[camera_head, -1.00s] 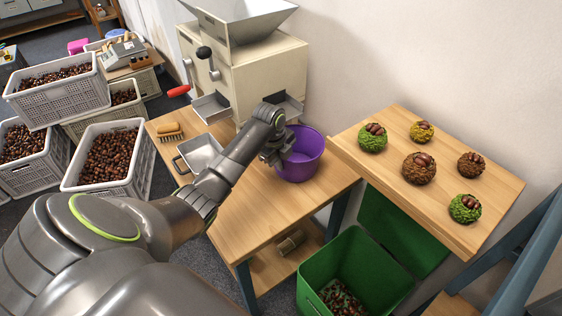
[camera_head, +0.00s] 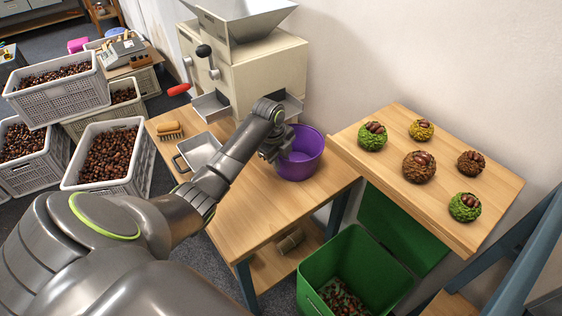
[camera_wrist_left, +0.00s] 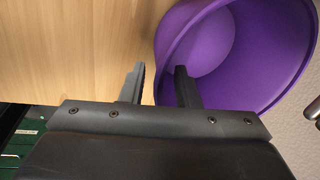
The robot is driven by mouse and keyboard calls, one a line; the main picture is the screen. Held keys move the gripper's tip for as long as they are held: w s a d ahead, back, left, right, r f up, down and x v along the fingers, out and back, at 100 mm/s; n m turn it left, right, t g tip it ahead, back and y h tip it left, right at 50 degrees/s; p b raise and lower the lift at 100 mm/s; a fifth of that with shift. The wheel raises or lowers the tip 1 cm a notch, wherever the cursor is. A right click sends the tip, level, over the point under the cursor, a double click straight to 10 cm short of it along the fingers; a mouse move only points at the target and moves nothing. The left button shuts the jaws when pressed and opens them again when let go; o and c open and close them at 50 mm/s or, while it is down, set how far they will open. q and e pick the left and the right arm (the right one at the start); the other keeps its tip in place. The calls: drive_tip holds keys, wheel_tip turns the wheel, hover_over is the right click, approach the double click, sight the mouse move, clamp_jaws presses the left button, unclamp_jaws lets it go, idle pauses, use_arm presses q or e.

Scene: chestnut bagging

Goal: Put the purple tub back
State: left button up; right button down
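The purple tub (camera_head: 306,160) stands upright and looks empty on the wooden workbench (camera_head: 255,210), at its right end beside the machine. My left gripper (camera_head: 281,155) is at the tub's left rim. In the left wrist view, its two fingers (camera_wrist_left: 160,84) are apart. One finger is over the near side of the purple tub (camera_wrist_left: 235,50), and the other is outside it, over bare wood. The tub's rim passes between them with visible gaps, so the gripper is not closed on it. My right gripper is out of view.
The cream machine (camera_head: 262,70) with metal chutes stands behind the tub. A raised wooden board (camera_head: 445,215) with chestnut burrs is close on the right. A green bin (camera_head: 325,262) is below. A brush (camera_head: 170,130) and metal scoop (camera_head: 200,152) lie on the left.

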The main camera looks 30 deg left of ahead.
use_arm(q)
drive_tip(key=v, duration=1.1)
drive_tip(key=shift+b, duration=0.35)
drive_tip(key=shift+f, duration=0.1)
